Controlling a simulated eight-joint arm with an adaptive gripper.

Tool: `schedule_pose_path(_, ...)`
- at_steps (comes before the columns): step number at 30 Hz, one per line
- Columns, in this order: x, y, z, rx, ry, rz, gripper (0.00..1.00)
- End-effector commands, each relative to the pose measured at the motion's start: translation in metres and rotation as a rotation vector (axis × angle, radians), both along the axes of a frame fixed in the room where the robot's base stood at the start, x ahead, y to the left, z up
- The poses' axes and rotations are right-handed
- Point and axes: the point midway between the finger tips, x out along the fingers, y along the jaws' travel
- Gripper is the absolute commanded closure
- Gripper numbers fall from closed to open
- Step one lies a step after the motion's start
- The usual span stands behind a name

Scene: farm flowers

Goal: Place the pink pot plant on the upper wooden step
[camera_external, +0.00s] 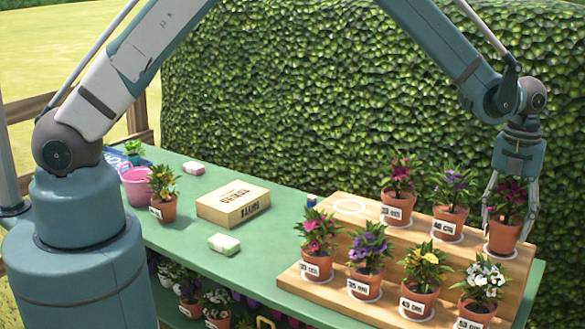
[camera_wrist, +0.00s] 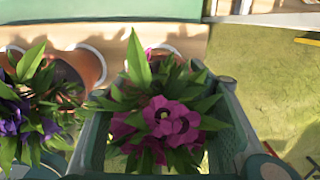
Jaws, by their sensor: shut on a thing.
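A magenta-pink plant (camera_external: 510,193) in a terracotta pot (camera_external: 502,237) is at the right end of the upper wooden step (camera_external: 350,207). My gripper (camera_external: 510,213) reaches down from above with its fingers either side of this plant, shut on its pot. The pot's base is at a white ring on the step; I cannot tell whether it rests there or hangs slightly above. Another pink plant (camera_external: 398,180) stands at the left of the upper step.
A purple plant (camera_external: 452,190) stands close left of the held one. The lower step (camera_external: 335,297) holds several potted plants, including a pink one (camera_external: 318,232). An empty white ring (camera_external: 348,207) marks the upper step's left end. A seed box (camera_external: 233,203) is on the green table (camera_external: 185,238).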

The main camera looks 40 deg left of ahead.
Motion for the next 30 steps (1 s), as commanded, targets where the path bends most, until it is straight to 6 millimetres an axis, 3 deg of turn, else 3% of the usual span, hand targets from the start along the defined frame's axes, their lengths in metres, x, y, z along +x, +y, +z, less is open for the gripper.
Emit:
schedule_pose_path(16,0.0000,0.0000,-0.0093,0.000,0.000,0.000,0.68)
schedule_pose_path(17,0.0000,0.0000,-0.0091,0.000,0.000,0.000,0.46)
schedule_pose_path(20,0.0000,0.0000,-0.0085,0.000,0.000,0.000,0.34)
schedule_pose_path(30,-0.0001,0.0001,-0.0079,0.000,0.000,0.000,0.34)
